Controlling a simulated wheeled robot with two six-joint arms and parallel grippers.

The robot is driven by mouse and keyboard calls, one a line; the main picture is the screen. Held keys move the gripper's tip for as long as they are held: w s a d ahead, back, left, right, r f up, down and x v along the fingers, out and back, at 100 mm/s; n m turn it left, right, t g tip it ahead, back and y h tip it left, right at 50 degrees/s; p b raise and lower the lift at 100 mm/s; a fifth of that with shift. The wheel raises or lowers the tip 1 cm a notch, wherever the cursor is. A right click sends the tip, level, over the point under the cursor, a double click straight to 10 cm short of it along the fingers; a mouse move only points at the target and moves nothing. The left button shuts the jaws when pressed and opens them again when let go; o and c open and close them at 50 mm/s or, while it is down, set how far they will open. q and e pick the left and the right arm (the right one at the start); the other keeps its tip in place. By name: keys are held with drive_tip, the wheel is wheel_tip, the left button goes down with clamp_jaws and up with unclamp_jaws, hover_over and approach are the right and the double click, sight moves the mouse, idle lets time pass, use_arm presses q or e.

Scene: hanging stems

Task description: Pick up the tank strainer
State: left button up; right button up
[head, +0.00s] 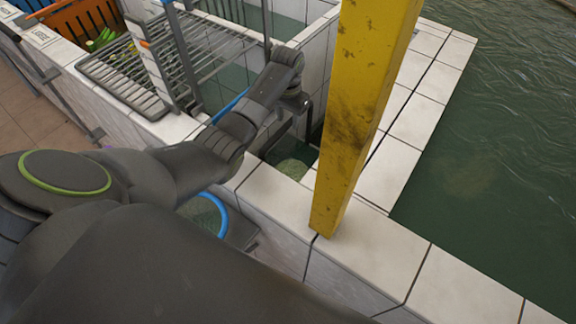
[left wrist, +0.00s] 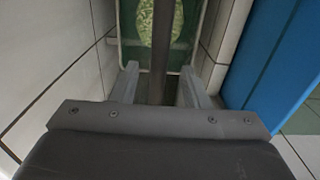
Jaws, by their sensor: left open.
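The likely tank strainer shows as a pale green, rounded, mesh-like patch (head: 292,168) low in a narrow tiled compartment beside the yellow post. In the left wrist view a speckled green oval (left wrist: 147,22) sits at the top inside a thin-rimmed frame. A dark upright rod (left wrist: 160,50), perhaps its handle, runs in line with the gap between my fingers. My left gripper (left wrist: 158,75) is open above the compartment, its fingers on either side of the rod in the picture. Whether they touch it I cannot tell. In the head view its fingertips are mostly hidden. My right gripper is not seen.
A thick yellow post (head: 362,110) stands close to the right of my left gripper. White tiled ledges (head: 375,245) surround the compartment, with open green water (head: 490,130) at right. A metal rack (head: 135,75) and orange crate (head: 85,20) lie far left. A blue hoop (head: 218,212) is below my forearm.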

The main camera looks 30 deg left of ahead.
sight(288, 123)
use_arm(q)
drive_tip(key=shift+s+f, duration=0.1)
drive_tip(key=shift+f, duration=1.4)
drive_tip(key=shift+c, duration=0.2)
drive_tip(key=shift+r, duration=0.1)
clamp_jaws()
